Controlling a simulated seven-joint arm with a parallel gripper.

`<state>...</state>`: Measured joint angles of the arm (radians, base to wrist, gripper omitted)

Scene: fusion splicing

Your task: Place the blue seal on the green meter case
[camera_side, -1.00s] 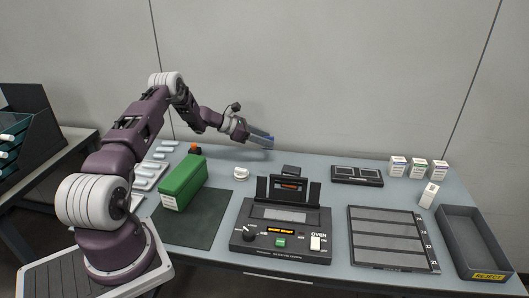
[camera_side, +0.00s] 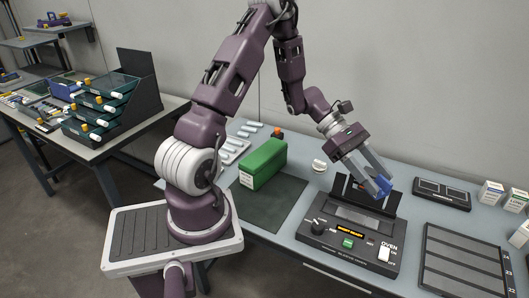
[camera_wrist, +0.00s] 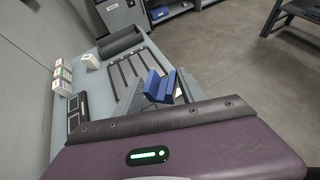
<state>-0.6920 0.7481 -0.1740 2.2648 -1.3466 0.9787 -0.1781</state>
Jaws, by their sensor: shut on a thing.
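The green meter case (camera_side: 263,164) is a long box standing on a dark mat (camera_side: 268,210), left of the splicer in the side view. My gripper (camera_side: 378,186) is above the splicer's raised lid, to the right of the case and apart from it. It is shut on the blue seal (camera_side: 383,186), which shows at the fingertips. In the wrist view the seal (camera_wrist: 158,86) appears as a blue block at my gripper (camera_wrist: 152,92); its exact shape is partly hidden by the fingers. The green case is not in the wrist view.
The black splicer with oven (camera_side: 350,238) stands below my gripper. A slotted tray (camera_side: 465,260) and small white boxes (camera_side: 490,194) are to the right. A round white item (camera_side: 319,165) and an orange-topped item (camera_side: 277,133) sit near the case.

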